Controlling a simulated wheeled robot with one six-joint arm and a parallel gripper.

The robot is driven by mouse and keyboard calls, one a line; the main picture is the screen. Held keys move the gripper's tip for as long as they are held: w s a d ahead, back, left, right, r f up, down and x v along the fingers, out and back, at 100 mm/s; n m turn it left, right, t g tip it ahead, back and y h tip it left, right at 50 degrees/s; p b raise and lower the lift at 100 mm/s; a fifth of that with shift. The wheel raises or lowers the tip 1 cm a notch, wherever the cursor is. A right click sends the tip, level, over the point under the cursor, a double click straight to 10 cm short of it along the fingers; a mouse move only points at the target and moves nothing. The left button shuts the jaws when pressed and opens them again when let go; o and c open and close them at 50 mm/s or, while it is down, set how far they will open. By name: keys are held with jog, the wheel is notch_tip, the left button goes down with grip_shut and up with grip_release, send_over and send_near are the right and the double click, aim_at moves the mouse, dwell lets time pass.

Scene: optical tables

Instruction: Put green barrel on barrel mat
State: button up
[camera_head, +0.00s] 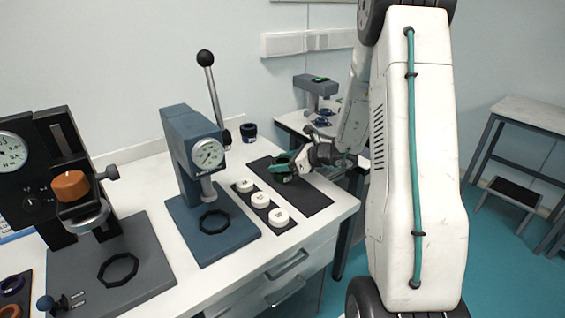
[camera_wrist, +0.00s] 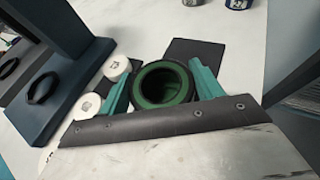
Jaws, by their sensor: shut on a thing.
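The green barrel (camera_wrist: 163,85) is a round hollow ring-like piece between the two teal fingers of my gripper (camera_wrist: 162,88) in the wrist view. My gripper is shut on it. In the head view my gripper (camera_head: 283,168) holds the green barrel (camera_head: 283,177) over a dark rectangular mat (camera_head: 305,198) on the white table. The same dark mat (camera_wrist: 195,50) shows beyond the barrel in the wrist view. I cannot tell whether the barrel touches the mat.
Several white round pieces (camera_head: 261,199) lie on a narrow dark strip left of the mat. A blue gauge press (camera_head: 190,150) with a lever stands further left. A dark blue barrel (camera_head: 249,132) stands behind the mat. A black press (camera_head: 60,190) with an orange knob is at far left.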

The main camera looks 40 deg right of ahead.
jog(key=shift+f, duration=0.1)
jog(key=o, duration=1.2)
jog(key=shift+c, duration=0.2)
